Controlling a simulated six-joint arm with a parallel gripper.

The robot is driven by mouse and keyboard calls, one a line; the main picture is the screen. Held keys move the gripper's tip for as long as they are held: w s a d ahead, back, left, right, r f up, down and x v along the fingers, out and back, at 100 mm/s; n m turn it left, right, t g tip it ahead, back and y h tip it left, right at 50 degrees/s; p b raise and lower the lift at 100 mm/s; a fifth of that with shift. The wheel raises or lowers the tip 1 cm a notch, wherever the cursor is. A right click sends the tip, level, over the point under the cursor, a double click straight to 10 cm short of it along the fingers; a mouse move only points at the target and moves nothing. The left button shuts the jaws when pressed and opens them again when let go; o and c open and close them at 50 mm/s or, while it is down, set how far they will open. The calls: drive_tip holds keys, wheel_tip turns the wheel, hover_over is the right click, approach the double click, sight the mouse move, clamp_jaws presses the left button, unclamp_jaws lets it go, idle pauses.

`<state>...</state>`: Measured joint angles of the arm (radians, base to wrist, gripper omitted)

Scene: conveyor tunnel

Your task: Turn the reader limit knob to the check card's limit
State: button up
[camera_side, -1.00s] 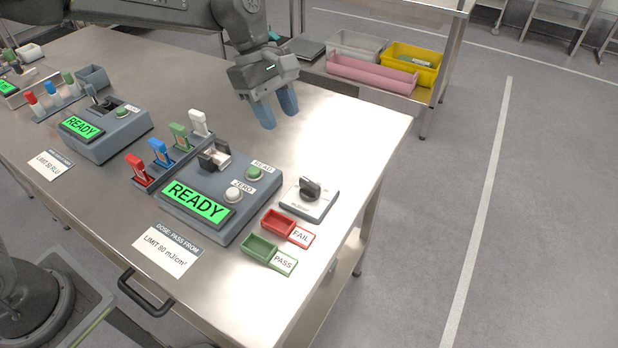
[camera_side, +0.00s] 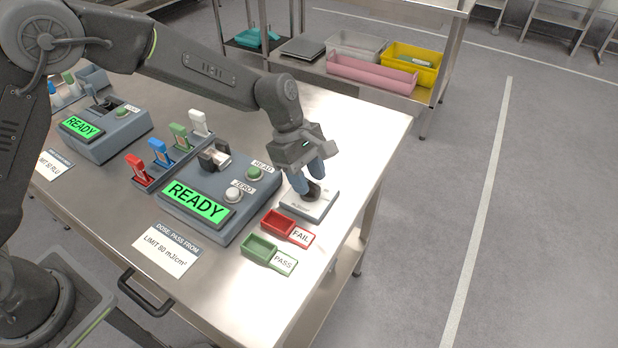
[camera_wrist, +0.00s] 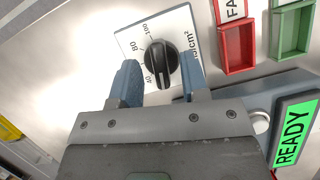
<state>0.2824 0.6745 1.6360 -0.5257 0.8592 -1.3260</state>
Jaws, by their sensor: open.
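The black limit knob (camera_side: 313,193) sits on a white dial plate (camera_side: 322,208) near the table's right edge. In the wrist view the knob (camera_wrist: 160,62) has its grip ridge roughly upright, and the plate (camera_wrist: 128,42) shows 40, 80, 100 and a unit ending in J/cm². I cannot tell which end of the ridge is the pointer. My gripper (camera_side: 309,178) is open above the knob, its blue fingers on either side. In the wrist view my gripper (camera_wrist: 160,75) shows gaps to the knob. The check card (camera_side: 165,250) reads LIMIT 80 mJ/cm².
Red FAIL (camera_side: 275,222) and green PASS (camera_side: 258,248) trays lie in front of the dial. Colored pieces stand in a rack (camera_side: 170,158) behind the reader.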

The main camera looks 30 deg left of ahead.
drive_tip(key=shift+d+f, duration=0.15)
drive_tip(key=shift+f, duration=0.25)
clamp_jaws()
